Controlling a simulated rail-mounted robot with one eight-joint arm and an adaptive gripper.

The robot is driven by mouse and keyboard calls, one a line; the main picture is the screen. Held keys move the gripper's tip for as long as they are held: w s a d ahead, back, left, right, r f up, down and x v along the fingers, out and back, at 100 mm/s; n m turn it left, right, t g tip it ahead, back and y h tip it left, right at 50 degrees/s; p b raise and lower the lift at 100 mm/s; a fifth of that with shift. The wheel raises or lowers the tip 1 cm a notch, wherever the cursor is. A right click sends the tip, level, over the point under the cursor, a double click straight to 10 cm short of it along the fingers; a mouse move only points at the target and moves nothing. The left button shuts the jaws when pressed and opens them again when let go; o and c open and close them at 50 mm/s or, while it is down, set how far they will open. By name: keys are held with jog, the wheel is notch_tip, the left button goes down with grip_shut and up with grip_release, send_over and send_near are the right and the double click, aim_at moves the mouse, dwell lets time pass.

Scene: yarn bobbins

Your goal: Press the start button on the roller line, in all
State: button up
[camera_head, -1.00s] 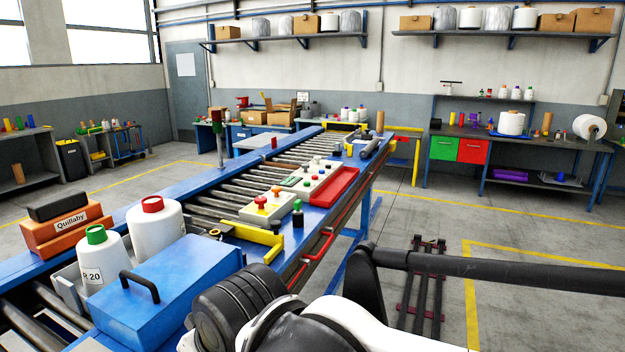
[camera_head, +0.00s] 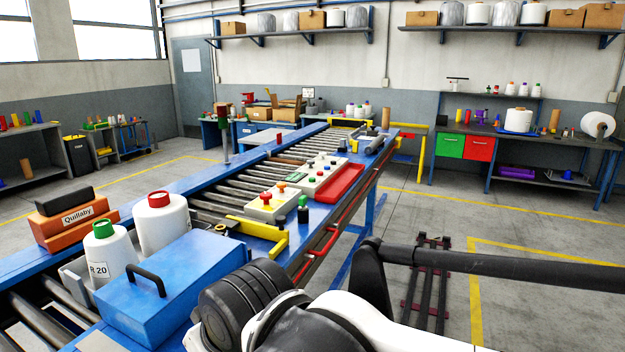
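The blue-framed roller line (camera_head: 240,178) runs from the lower left towards the back. A pale control box (camera_head: 265,210) on its right side carries a red button (camera_head: 265,199) and an orange-red button (camera_head: 282,187). A longer pale panel (camera_head: 318,180) with several small coloured buttons lies behind it. A small dark post with a green top (camera_head: 303,203) stands just right of the near box. I cannot tell which of these is the start button. My arm shows at the bottom centre and right, but my gripper is not in view.
A yellow bracket (camera_head: 262,230) and red tray (camera_head: 340,184) flank the controls.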

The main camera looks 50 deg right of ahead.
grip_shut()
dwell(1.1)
